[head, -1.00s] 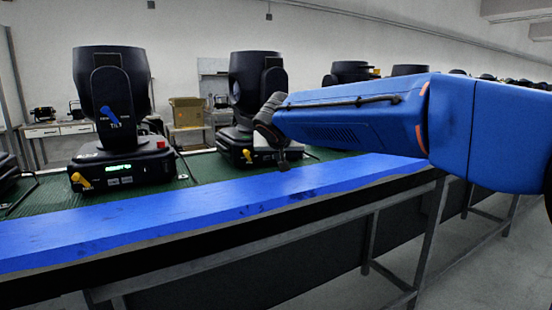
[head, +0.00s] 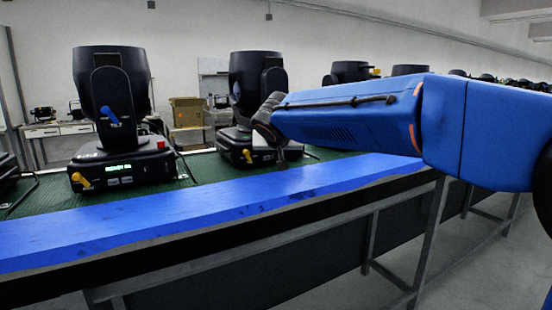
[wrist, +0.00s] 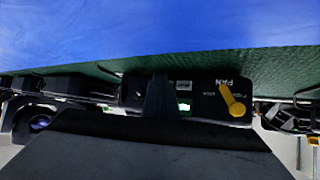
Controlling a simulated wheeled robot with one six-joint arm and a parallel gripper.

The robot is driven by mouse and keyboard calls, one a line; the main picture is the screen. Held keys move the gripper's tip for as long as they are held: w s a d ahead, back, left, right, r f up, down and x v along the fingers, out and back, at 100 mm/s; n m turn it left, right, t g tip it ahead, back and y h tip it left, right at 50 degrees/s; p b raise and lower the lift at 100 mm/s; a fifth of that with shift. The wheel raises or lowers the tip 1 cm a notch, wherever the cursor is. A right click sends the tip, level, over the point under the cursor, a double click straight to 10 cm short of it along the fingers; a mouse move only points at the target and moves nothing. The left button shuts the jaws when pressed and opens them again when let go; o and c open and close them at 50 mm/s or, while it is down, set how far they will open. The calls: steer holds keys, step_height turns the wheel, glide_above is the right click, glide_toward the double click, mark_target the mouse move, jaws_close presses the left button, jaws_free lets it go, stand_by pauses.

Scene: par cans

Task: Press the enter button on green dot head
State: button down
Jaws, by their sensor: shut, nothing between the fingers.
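A black moving head light (head: 238,148) with a yellow lever stands on the green bench, just left of my gripper (head: 282,157). In the wrist view, upside down, a base panel (wrist: 205,92) with a yellow PAN lever (wrist: 232,100) and a small lit green patch (wrist: 184,105) lies beyond my gripper (wrist: 160,85). My gripper is shut and empty, and its dark body hides part of that panel. I cannot make out the enter button or whether the tip touches the panel. Another black head (head: 120,167) at left has a lit green display (head: 119,168).
A blue strip (head: 200,206) runs along the bench's front edge. The green bench top (head: 205,170) shows between the two near heads. More heads (head: 350,72) stand further right behind my arm. A cardboard box (head: 186,112) sits at the back.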

stand_by(0.3)
steer(key=shift+s+d, duration=0.4)
steer(key=shift+s, duration=0.25)
steer(key=shift+s+d, duration=0.1)
steer(key=shift+s+d, duration=0.65)
steer(key=shift+s, duration=0.35)
steer(key=shift+s+d, duration=0.65)
steer(key=shift+s, duration=0.3)
